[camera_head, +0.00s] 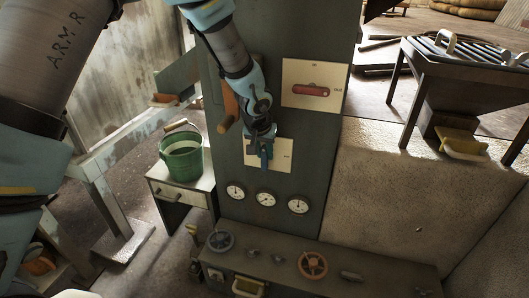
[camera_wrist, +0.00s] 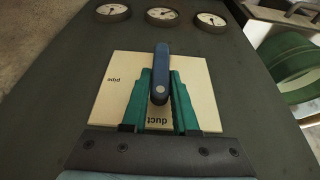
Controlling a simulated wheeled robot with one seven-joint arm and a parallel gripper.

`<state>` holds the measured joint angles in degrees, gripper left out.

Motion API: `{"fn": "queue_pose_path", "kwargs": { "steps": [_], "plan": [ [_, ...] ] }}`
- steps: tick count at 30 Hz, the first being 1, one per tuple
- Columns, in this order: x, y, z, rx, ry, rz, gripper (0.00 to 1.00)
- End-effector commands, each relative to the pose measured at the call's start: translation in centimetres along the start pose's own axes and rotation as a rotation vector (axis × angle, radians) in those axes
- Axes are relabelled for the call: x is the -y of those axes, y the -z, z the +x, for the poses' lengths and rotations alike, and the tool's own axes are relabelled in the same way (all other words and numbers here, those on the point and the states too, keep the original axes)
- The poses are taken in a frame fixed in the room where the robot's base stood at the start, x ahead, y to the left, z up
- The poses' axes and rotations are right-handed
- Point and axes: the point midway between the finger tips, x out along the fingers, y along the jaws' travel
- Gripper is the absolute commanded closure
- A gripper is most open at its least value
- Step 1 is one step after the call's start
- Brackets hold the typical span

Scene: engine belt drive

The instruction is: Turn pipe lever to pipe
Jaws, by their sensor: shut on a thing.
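The blue lever (camera_wrist: 160,75) stands on a cream plate (camera_wrist: 195,65) on the front of the dark green panel. In the wrist view the plate bears the word "pipe" at its left and "duct" at its lower side. The lever lies along the picture's vertical, its lower end by "duct" and its other end toward the gauges. My gripper (camera_wrist: 161,100) has its green fingers shut on the lever's lower part. In the head view my gripper (camera_head: 262,140) is at the plate (camera_head: 284,156) and hides part of it and most of the lever.
A second plate with a red lever (camera_head: 311,90) is above right on the panel. Several gauges (camera_head: 266,199) sit below, above a low bench with valve wheels (camera_head: 313,265). A green bucket (camera_head: 181,158) stands on a cabinet at the left.

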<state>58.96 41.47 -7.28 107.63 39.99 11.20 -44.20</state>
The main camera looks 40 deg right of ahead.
Motion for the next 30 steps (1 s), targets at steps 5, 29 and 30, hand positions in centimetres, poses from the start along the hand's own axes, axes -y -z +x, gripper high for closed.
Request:
{"fn": "queue_pose_path", "kwargs": {
  "steps": [5, 29, 30],
  "plan": [
    [0.0, 0.0, 0.0, 0.000, 0.000, 0.000, 1.00],
    [-1.1, -0.3, 0.9, -0.006, 0.237, 0.105, 1.00],
    [-1.1, -0.3, 1.0, -0.006, 0.270, 0.119, 1.00]
  ]
}}
